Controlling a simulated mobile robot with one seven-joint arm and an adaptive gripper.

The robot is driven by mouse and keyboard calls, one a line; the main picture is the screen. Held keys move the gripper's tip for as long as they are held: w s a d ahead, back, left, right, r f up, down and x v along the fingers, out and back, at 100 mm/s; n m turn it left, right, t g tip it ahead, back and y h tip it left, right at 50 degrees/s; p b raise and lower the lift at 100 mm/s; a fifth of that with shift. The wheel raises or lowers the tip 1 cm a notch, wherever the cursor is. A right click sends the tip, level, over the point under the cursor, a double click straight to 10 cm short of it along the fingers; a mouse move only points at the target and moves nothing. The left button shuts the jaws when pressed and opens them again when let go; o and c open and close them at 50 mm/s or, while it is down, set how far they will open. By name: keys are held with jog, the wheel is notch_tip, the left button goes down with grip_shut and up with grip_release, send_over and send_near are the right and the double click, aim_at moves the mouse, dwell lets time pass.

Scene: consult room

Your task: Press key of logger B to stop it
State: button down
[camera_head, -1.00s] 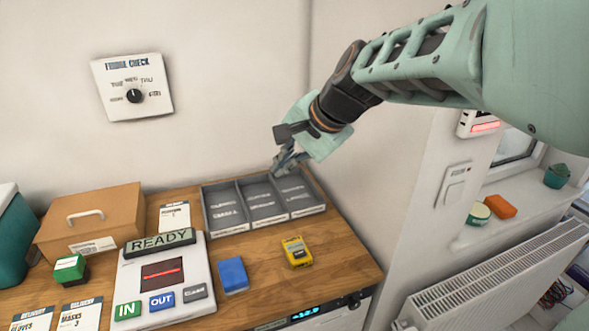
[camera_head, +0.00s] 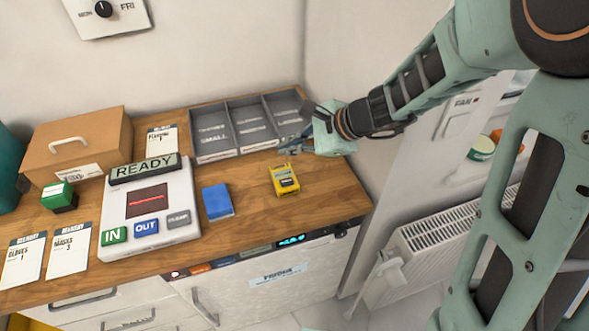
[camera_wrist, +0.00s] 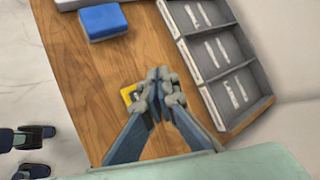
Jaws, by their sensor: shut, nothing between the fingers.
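My gripper (camera_head: 286,147) is shut and empty, above the counter behind the yellow device and near the grey tray. It also shows in the wrist view (camera_wrist: 158,78).
A grey three-part tray (camera_head: 232,155) stands behind, against the wall. A blue block (camera_head: 217,201) and a READY console (camera_head: 175,215) are to the left. A brown box (camera_head: 75,145) stands farther left. The counter's right end is bare.

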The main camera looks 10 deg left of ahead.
aim_at(289, 183)
jog(key=shift+f, duration=0.15)
notch_tip(289, 183, down, 8)
jog(key=b, duration=0.6)
jog(key=shift+b, duration=0.35)
jog(key=shift+f+b, duration=0.25)
jog(key=shift+b, duration=0.2)
jog(key=shift+f, duration=0.1)
dwell(0.6)
jog(key=shift+f+b, duration=0.35)
jog(key=shift+b, duration=0.25)
jog(key=shift+f+b, duration=0.5)
jog(key=shift+b, duration=0.05)
dwell(0.6)
jog(key=shift+r, duration=0.1)
jog(key=shift+r+p, duration=0.65)
jog(key=shift+r, duration=0.2)
